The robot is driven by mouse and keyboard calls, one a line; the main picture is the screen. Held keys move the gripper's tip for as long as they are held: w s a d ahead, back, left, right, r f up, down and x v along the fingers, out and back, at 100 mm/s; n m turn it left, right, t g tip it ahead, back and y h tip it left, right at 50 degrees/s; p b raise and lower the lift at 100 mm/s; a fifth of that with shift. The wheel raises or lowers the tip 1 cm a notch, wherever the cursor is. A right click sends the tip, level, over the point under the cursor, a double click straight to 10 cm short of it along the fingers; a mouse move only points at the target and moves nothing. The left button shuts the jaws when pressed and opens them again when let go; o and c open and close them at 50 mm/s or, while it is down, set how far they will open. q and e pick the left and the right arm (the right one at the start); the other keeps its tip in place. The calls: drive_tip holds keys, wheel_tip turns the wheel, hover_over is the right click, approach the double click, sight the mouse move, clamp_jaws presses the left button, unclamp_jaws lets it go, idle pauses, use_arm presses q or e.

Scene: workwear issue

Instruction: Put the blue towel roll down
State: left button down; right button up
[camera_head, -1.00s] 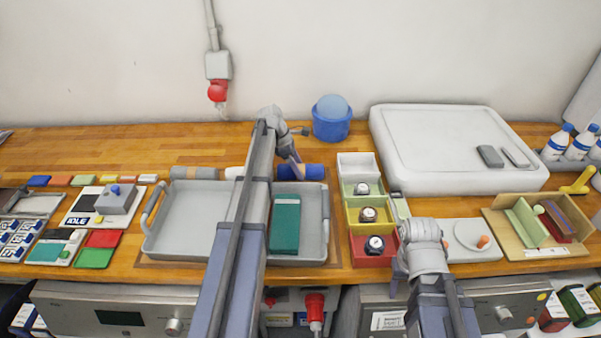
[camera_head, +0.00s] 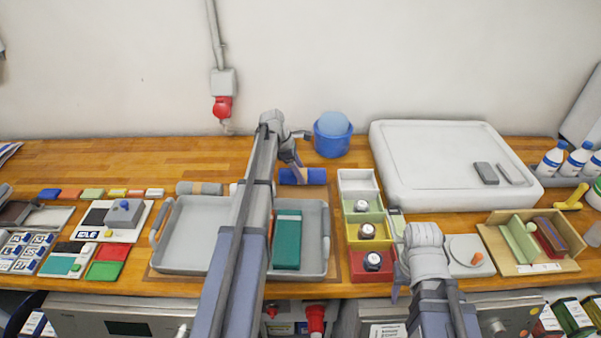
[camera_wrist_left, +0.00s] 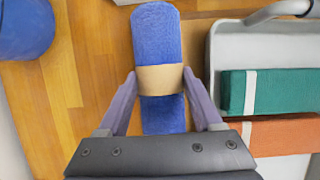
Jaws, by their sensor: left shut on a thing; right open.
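The blue towel roll (camera_head: 313,176) is behind the right part of the grey tray (camera_head: 326,240) in the head view. My left gripper (camera_head: 291,170) is shut on it. In the left wrist view the roll (camera_wrist_left: 156,45) has a tan band (camera_wrist_left: 159,79), and the fingers of my left gripper (camera_wrist_left: 163,95) press in on both sides at that band. Bare wood shows around the roll; I cannot tell if it touches the table. My right gripper (camera_head: 397,288) is open at the front edge, mostly hidden by its own arm, with nothing seen in it.
A blue bucket (camera_head: 333,146) stands behind the roll, to its right. A grey roll with a tan band (camera_head: 186,188) lies left, behind the tray. The tray holds a green bundle (camera_head: 287,241); an orange one (camera_wrist_left: 275,137) shows in the wrist view. Coloured bins (camera_head: 358,180) stand right.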

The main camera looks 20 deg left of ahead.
sight(305, 170)
use_arm(q)
wheel_tip(305, 170, up, 4)
drive_tip(key=p, duration=0.3)
drive_tip(key=shift+r, duration=0.25)
drive_tip(key=s+a+n+t+p, duration=0.1)
drive_tip(key=s+a+n, duration=0.1)
drive_tip(key=s+a, duration=0.95)
drive_tip(key=s+a+n+t, duration=0.1)
drive_tip(key=s+a+n, duration=0.1)
drive_tip(key=s+a, duration=0.95)
use_arm(e)
wheel_tip(305, 170, up, 5)
use_arm(q)
drive_tip(key=shift+y, duration=0.4)
drive_tip(key=s+d+f+b, duration=0.1)
drive_tip(key=f+b, duration=0.1)
drive_tip(key=s+d+f+b, duration=0.1)
drive_tip(key=b, duration=0.1)
drive_tip(key=s+d+f+b, duration=0.1)
drive_tip(key=f+b, duration=0.1)
drive_tip(key=shift+f, duration=0.3)
use_arm(e)
wheel_tip(305, 170, down, 6)
use_arm(q)
drive_tip(key=shift+f+b, duration=0.1)
drive_tip(key=shift+b, duration=0.2)
use_arm(e)
drive_tip(key=shift+f, duration=0.1)
